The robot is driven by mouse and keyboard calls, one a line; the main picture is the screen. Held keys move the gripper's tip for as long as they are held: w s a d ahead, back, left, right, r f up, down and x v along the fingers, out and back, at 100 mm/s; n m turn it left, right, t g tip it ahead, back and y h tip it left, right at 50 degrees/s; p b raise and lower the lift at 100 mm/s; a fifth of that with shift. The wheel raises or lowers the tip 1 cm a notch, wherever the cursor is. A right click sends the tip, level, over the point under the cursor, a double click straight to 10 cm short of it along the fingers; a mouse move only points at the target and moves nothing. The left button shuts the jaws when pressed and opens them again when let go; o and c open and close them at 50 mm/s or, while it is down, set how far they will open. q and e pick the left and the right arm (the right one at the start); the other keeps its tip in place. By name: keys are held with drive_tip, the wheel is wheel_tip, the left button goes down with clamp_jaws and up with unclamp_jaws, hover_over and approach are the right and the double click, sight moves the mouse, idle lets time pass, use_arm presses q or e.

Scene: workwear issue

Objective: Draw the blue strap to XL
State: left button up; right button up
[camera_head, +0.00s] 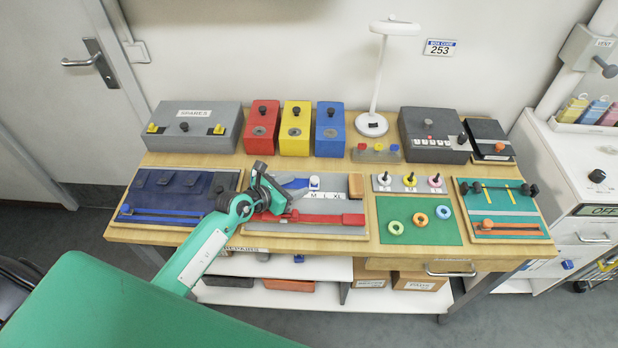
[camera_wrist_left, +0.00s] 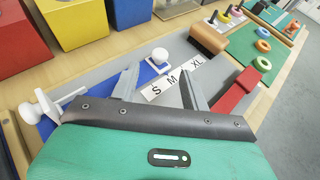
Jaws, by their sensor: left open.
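The blue strap (camera_head: 298,183) lies along the back of a grey size board (camera_head: 345,206) and is partly hidden by my gripper. Its white knob (camera_head: 314,182) is at the right end, beside the M mark; it also shows in the left wrist view (camera_wrist_left: 160,56). The label strip (camera_wrist_left: 172,84) reads S, M and XL there, with L hidden by a finger. XL lies to the right of the knob. My left gripper (camera_head: 283,193) is open and empty over the board's left part, its fingertips short of the knob. My right gripper is not in view.
A red strap (camera_head: 325,219) lies along the board's front, and a brown block (camera_head: 356,186) stands at its back right. A dark blue panel (camera_head: 176,195) is at left, a green mat with rings (camera_head: 420,234) at right. Several boxes line the back.

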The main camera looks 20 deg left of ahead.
sight(315, 178)
use_arm(q)
drive_tip(key=x, duration=0.6)
drive_tip(key=shift+w+d+p, duration=0.15)
drive_tip(key=shift+p, duration=0.2)
clamp_jaws()
drive_tip(key=shift+d, duration=0.1)
